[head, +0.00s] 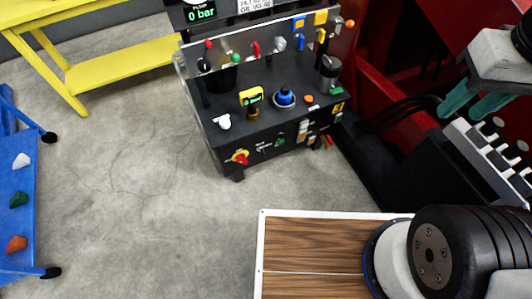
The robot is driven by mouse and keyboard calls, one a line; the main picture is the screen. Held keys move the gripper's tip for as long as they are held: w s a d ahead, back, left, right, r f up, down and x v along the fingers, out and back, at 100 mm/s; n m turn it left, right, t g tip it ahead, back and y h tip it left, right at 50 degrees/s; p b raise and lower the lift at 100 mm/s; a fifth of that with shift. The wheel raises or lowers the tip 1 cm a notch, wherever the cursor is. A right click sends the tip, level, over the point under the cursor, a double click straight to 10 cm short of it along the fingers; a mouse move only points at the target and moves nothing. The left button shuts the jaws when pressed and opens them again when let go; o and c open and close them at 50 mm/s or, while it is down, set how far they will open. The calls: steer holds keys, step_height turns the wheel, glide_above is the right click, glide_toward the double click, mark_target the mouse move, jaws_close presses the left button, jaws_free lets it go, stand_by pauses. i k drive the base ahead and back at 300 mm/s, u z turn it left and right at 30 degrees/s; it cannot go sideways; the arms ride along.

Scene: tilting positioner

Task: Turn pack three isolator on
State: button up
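The black power pack (270,110) stands on the floor at centre, with a yellow label (338,107) that seems to read 3. A red rotary knob on a yellow plate (240,157), which looks like the isolator, sits low on its front left corner. Small white lettering beside it is too small to read surely. I cannot tell the knob's on or off position. My gripper (474,101) is at the upper right, far from the knob. Its two teal fingers are apart, with nothing seen between them.
A grey rack with white knobs (497,122) is near my gripper. A yellow bench (120,65) and blue frame (18,180) stand left. Floor before the pack is clear.

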mark_target(241, 158)
steer(key=z, duration=1.65)
steer(key=k, duration=1.15)
steer(key=u, duration=1.4)
steer(key=i, duration=0.5)
steer(key=u, duration=0.05)
